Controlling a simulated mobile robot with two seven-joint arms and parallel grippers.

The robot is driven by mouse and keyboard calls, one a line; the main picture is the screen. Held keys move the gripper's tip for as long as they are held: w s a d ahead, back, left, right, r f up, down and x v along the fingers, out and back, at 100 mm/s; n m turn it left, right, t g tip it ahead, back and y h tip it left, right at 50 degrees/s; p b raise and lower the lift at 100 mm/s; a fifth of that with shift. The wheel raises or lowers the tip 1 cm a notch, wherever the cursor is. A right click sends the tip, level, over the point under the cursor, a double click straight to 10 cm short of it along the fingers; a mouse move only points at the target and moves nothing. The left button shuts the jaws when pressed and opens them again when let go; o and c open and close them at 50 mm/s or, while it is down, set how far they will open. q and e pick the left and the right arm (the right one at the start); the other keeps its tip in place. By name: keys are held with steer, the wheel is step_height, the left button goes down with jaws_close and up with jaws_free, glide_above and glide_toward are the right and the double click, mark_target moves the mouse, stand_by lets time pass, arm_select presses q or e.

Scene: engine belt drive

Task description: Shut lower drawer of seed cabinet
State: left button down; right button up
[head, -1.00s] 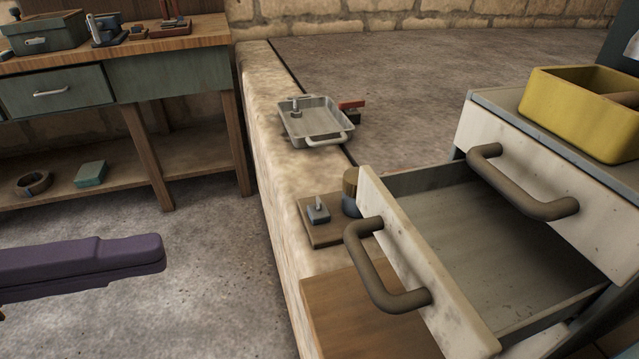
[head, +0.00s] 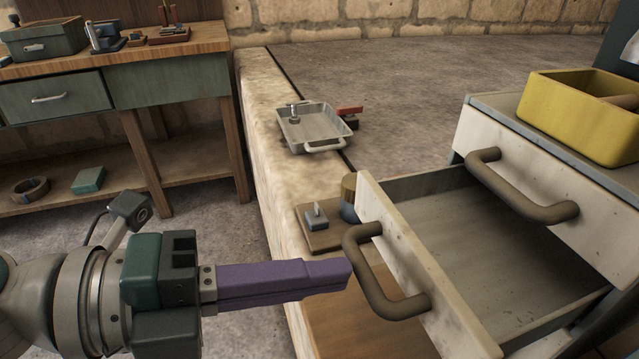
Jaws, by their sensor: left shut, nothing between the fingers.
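The seed cabinet (head: 488,101) stands at the right in the head view. Its lower drawer (head: 412,262) is pulled open, and its grey inside looks empty. The lower drawer's thick brown handle (head: 377,281) faces left. The upper drawer (head: 538,196) is shut. My left gripper (head: 347,275) has purple fingers, shut with nothing between them. Its tips are just left of the lower drawer's handle; I cannot tell whether they touch it. My right gripper is not in view.
A yellow bin (head: 580,120) stands on the cabinet. A stone ledge (head: 262,150) holds a metal tray (head: 314,130) and a wooden board with small parts (head: 322,236). A workbench (head: 170,50) stands at the back left. Open floor lies between the bench and ledge.

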mark_target(440, 261)
arm_select(q)
steer(key=shift+d, duration=0.2)
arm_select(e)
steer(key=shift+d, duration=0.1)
arm_select(q)
steer(key=x, duration=0.3)
steer(key=r+x, duration=0.1)
steer(key=x, duration=0.3)
steer(key=r+x, duration=0.1)
steer(key=x, duration=0.3)
steer(key=shift+w+d+b, duration=0.2)
steer(key=shift+d+b, duration=0.1)
steer(key=shift+d, duration=0.1)
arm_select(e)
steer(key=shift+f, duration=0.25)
arm_select(q)
steer(key=shift+a+f, duration=0.1)
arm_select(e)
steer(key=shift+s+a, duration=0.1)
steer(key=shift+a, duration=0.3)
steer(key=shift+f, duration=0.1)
arm_select(q)
steer(key=shift+a, duration=0.1)
